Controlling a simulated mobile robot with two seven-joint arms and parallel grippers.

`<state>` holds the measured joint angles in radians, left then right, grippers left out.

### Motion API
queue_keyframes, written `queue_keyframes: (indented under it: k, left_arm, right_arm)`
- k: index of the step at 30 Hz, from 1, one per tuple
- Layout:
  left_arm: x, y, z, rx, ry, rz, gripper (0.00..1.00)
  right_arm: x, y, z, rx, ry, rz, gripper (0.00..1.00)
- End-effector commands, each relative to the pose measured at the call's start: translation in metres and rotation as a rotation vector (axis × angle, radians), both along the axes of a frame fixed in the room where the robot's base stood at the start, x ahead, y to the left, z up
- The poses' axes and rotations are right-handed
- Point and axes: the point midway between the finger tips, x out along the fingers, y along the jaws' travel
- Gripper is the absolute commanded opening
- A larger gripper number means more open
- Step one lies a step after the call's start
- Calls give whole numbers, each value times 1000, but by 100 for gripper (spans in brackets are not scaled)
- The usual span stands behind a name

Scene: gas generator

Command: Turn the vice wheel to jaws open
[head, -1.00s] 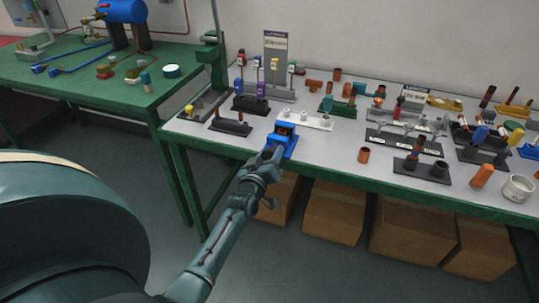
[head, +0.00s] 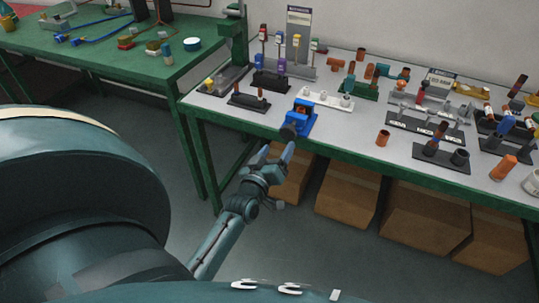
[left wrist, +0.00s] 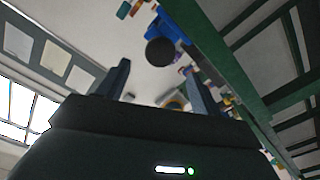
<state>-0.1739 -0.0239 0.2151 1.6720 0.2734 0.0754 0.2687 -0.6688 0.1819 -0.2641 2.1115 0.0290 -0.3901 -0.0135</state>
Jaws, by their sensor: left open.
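The blue vice (head: 301,117) stands at the front edge of the grey-topped table. Its dark round wheel (head: 288,132) faces out over the edge. My left gripper (head: 277,153) is open and empty, just below and in front of the wheel, apart from it. In the left wrist view the wheel (left wrist: 160,52) shows beyond and between the two spread fingers (left wrist: 158,85), with the blue vice body (left wrist: 180,18) behind it. The vice's jaw gap is too small to judge. My right gripper is not in view.
The table's green front edge (head: 350,157) runs close by my left gripper. A dark stand with pegs (head: 248,101) is left of the vice and a white strip with cylinders (head: 327,101) is behind it. Cardboard boxes (head: 347,194) stand under the table. The floor in front is clear.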

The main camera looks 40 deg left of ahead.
Motion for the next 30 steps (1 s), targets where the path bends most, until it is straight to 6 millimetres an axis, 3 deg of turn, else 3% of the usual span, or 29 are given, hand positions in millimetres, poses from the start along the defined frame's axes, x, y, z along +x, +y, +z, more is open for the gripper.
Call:
queue_keyframes:
  k: [3,9,27,30]
  left_arm:
    - [-23,-6,-1,-1,2,0,66]
    - [-43,-11,0,-1,-1,-1,66]
    - [-46,-11,0,0,0,-1,66]
    - [-49,-22,-2,28,37,-38,66]
  right_arm:
    - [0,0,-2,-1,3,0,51]
    - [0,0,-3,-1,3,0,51]
    - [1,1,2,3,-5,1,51]
    - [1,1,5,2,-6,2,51]
